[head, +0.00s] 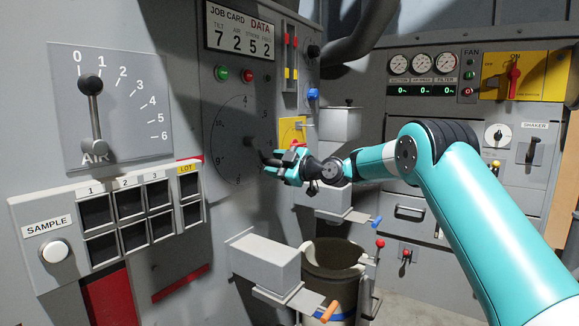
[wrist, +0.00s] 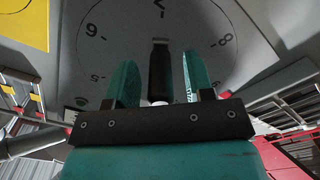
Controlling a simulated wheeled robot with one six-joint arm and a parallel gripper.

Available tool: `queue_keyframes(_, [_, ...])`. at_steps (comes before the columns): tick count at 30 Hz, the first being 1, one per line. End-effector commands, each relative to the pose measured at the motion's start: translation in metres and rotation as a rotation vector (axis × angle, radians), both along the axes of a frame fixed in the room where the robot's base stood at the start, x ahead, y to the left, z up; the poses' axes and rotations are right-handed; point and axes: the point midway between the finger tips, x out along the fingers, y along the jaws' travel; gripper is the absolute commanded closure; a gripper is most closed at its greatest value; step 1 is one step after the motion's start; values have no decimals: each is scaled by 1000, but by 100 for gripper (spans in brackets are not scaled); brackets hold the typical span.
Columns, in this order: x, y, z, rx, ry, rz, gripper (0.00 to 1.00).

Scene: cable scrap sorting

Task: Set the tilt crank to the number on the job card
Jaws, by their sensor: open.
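The job card (head: 240,30) at the top of the head view reads 7 under TILT, followed by 2, 5 and 2. The tilt dial (head: 222,125) is a numbered circle on the grey panel below it, partly hidden by my gripper. My gripper (head: 270,164) is at the dial's lower right, its jaws towards the panel. In the wrist view the jaws (wrist: 160,82) are open, one on each side of the dark crank handle (wrist: 159,62), with gaps beside it. The handle lines up with the upside-down 7; an upside-down 6 and an 8 flank it.
The air lever (head: 92,110) and its scale are on the left, above the sample bins (head: 97,212). Green and red buttons (head: 234,74) sit above the dial. A yellow plate (head: 292,130) is close to my gripper. A grey box (head: 265,257) juts out below.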

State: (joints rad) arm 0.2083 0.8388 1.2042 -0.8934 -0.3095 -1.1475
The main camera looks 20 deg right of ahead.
Motion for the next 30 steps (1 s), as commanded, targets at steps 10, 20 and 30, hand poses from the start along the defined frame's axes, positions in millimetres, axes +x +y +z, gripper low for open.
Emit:
queue_keyframes(10, [-53, -40, -1, 1, 2, -5, 52])
queue_keyframes(20, [-116, -86, -1, 1, 0, -5, 52])
queue_keyframes(30, [-139, -102, 0, 0, -1, -1, 52])
